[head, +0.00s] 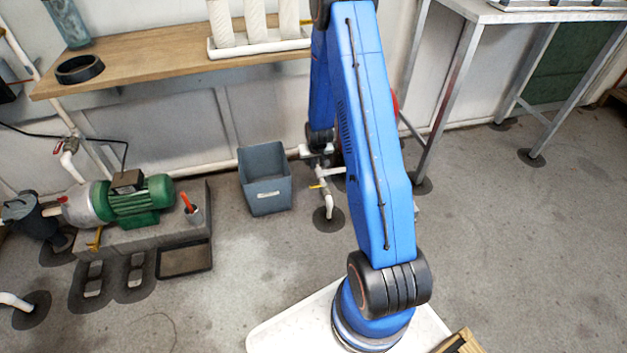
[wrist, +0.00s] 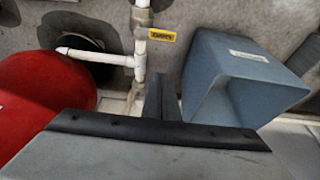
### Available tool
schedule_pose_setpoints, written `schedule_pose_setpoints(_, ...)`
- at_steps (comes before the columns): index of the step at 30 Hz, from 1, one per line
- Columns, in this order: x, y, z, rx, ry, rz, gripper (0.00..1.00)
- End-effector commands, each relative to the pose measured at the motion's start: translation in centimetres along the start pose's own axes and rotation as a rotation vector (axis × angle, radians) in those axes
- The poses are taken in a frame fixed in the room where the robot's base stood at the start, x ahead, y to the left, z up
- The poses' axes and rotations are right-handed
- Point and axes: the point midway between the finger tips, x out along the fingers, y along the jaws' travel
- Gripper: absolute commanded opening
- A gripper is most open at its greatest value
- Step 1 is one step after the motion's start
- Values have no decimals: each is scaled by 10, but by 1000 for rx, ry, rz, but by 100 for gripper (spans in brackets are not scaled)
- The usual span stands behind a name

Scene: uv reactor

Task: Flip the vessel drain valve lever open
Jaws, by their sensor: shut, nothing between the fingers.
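A white drain pipe with a tee (wrist: 135,62) shows in the wrist view, with a grey valve-like fitting (wrist: 142,18) at the top edge. A red rounded vessel (wrist: 40,95) stands left of the pipe. My gripper (wrist: 161,97) is shut and empty, its fingers just below the tee in the picture; contact cannot be told. My arm hides much of the area in the head view.
A blue-grey bin (wrist: 235,80) is close right of my gripper; it stands on the floor in the head view (head: 266,180). A wooden shelf (head: 150,62) runs above. A green pump (head: 135,200) stands left.

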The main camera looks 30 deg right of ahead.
Motion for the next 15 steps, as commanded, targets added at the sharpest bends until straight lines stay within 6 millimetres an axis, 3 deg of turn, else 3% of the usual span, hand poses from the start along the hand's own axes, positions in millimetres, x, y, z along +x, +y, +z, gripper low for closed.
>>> schedule_pose_setpoints(8,8,0,0,0,-1,0,0)
schedule_pose_setpoints(15,37,0,1,0,-3,0,0)
